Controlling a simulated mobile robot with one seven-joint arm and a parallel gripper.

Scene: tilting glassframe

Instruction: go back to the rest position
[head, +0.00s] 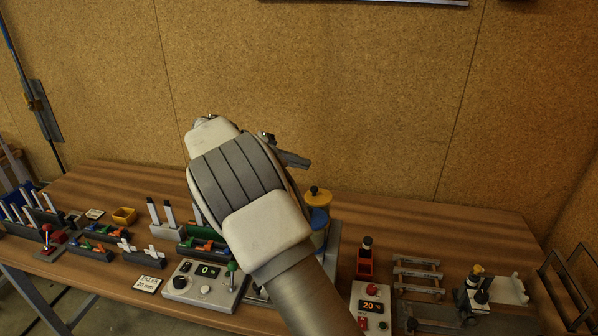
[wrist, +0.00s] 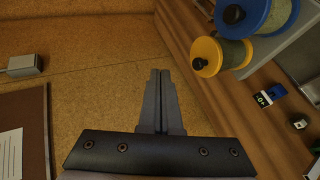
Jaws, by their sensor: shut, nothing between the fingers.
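My gripper shows in the wrist view (wrist: 161,75) with its two grey fingers together and nothing between them. In the head view my arm rises from the bottom middle, and a dark part of the gripper (head: 294,159) juts out to the right behind the white and grey wrist. The gripper is raised above the workbench (head: 480,222), in front of the cork wall, and touches nothing that I can see. My arm hides the middle of the bench and part of a device with a yellow and blue cylinder (head: 318,205).
A grey control box (head: 203,285) with a green-knobbed lever and a box with a red button (head: 371,305) stand at the front. The cork wall (head: 370,90) is behind.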

